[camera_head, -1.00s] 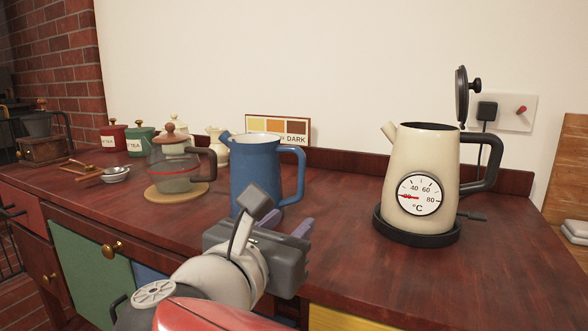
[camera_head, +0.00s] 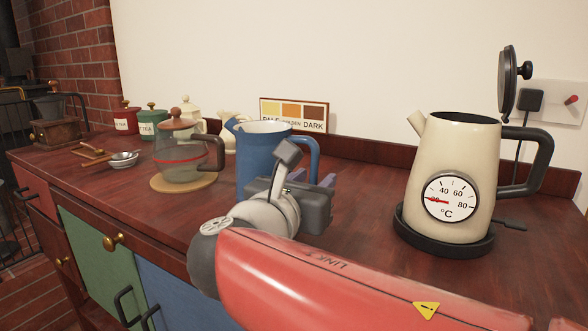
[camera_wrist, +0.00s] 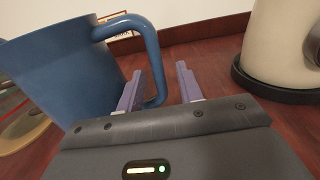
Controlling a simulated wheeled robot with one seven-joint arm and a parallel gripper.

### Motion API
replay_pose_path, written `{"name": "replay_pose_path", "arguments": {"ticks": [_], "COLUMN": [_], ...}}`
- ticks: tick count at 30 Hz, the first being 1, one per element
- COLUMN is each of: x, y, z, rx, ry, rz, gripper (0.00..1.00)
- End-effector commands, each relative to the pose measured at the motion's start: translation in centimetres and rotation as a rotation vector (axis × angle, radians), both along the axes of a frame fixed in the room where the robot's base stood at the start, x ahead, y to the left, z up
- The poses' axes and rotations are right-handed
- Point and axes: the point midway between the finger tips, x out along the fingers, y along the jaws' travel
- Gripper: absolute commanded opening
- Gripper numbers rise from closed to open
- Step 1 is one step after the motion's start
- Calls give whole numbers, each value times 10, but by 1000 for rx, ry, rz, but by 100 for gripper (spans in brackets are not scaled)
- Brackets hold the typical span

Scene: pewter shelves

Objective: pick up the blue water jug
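The blue water jug (camera_head: 262,150) stands upright on the dark red wooden counter, its handle (camera_head: 312,150) to the right. In the wrist view the jug (camera_wrist: 60,70) fills the upper left, and its handle (camera_wrist: 152,50) curves down toward the fingers. My gripper (camera_wrist: 157,88) is open, with its two purple-grey fingers apart. The lower end of the handle shows between the fingers, near the left one; I cannot tell whether they touch. In the head view my gripper (camera_head: 312,182) is in front of the jug and hides its lower right part.
A cream kettle (camera_head: 450,160) with a temperature dial stands on a black base (camera_head: 440,238) to the right. A glass pot (camera_head: 183,160) stands on a round wooden mat (camera_head: 165,185) to the left. A colour card (camera_head: 294,114) leans at the wall. Counter between jug and kettle is clear.

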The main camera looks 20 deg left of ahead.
Motion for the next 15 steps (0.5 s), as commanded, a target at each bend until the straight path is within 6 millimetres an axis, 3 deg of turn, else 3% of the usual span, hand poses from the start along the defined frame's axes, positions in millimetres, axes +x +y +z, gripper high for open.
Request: {"name": "replay_pose_path", "arguments": {"ticks": [9, 15], "x": [7, 7], "y": [0, -1], "z": [0, 0], "rx": [0, 1], "ry": [-1, 0], "rz": [0, 0], "gripper": [36, 10]}}
